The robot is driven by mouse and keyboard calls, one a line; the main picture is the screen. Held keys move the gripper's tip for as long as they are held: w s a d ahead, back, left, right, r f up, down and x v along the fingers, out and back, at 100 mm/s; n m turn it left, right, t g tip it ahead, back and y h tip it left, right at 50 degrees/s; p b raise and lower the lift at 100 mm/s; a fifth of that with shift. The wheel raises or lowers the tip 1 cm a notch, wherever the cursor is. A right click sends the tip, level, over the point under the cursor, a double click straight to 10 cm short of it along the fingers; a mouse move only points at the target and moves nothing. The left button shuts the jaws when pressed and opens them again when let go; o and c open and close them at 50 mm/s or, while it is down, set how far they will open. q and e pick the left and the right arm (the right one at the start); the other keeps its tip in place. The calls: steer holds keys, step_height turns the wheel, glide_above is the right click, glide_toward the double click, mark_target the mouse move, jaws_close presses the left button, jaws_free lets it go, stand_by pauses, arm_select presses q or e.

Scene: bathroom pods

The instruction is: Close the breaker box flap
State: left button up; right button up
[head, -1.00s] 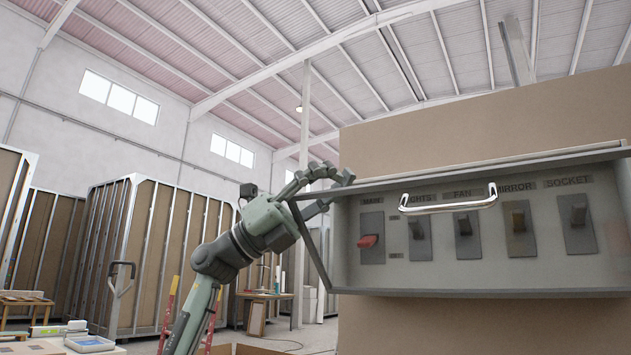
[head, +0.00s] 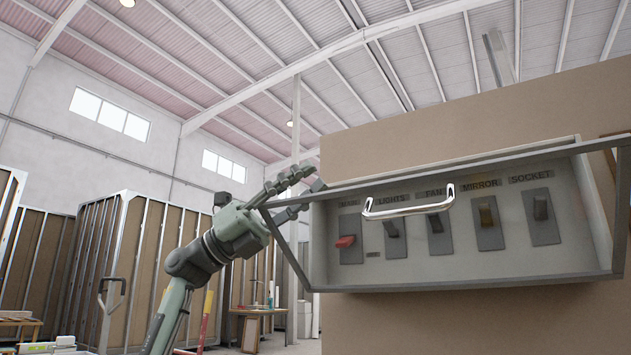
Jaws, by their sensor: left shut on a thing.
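The breaker box (head: 458,275) is a grey box on a brown panel at right, with several labelled switches inside and a red one at left. Its flap (head: 440,176) looks like a thin grey frame with a clear pane and a chrome handle (head: 410,207). The handle is free of the gripper. My right gripper is not in view.
The brown panel (head: 480,125) fills the right side behind the box. Tall framed crates (head: 140,260), a pallet truck handle (head: 110,300) and a small wooden table (head: 255,312) stand farther back at left. The space in front of the box looks clear.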

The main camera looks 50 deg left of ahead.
mark_target(282, 230)
arm_select(q)
steer(key=a, duration=0.1)
steer(key=a+f, duration=0.1)
steer(key=a, duration=0.1)
steer(key=shift+s+a+f+t+b, duration=0.1)
steer(key=shift+a+f+t+b, duration=0.05)
steer(key=shift+t+b, duration=0.2)
steer(key=shift+s+a+f, duration=0.1)
steer(key=shift+s+a, duration=0.3)
steer(key=shift+a, duration=0.05)
steer(key=shift+b, duration=0.3)
steer(key=v, duration=1.2)
steer(key=shift+s+a, duration=0.1)
